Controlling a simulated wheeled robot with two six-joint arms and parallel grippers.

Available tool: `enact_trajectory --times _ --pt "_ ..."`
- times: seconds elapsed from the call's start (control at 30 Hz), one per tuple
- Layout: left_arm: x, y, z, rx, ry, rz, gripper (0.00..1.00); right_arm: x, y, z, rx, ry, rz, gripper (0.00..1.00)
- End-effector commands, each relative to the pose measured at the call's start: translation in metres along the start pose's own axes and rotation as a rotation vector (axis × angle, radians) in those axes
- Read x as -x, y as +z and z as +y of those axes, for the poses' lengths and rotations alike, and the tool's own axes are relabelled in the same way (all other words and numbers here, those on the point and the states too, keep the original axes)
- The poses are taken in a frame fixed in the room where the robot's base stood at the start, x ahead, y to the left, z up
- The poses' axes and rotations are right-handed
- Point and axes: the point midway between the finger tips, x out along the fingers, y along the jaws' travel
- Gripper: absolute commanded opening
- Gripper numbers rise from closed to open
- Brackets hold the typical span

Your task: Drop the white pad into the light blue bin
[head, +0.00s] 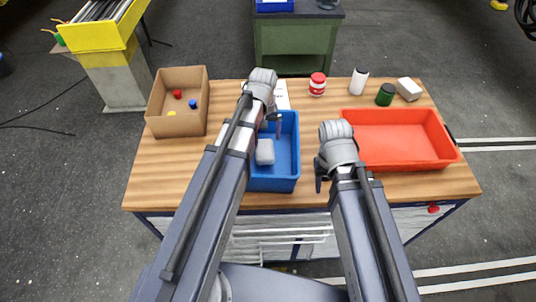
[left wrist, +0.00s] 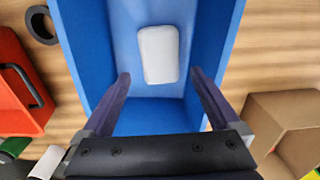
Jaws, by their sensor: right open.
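The white pad (head: 265,152) lies inside the blue bin (head: 286,181), on its floor. In the left wrist view the pad (left wrist: 159,54) rests on the floor of the bin (left wrist: 85,50), apart from both fingers. My left gripper (head: 271,125) is above the far part of the bin; its fingers (left wrist: 160,76) are spread wide with nothing between them. My right gripper (head: 321,172) is open and empty over the table, between the blue bin and the red tray; its arm partly hides its fingers.
A red tray (head: 402,165) stands at the right. A cardboard box (head: 157,124) with small coloured items stands at the left.

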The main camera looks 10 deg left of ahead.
Motion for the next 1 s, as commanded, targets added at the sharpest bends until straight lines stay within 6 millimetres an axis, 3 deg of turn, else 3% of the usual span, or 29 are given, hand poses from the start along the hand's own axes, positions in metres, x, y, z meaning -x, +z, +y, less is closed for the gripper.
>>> enact_trajectory --times 0.47,1.0 --pt "0.009 0.0 0.0 0.0 0.0 0.0 1.0 0.009 0.001 0.001 0.0 0.0 0.0 0.5" --pt "0.073 0.0 0.0 0.0 0.0 0.0 1.0 0.073 0.005 0.006 -0.025 -0.003 -0.003 0.5"
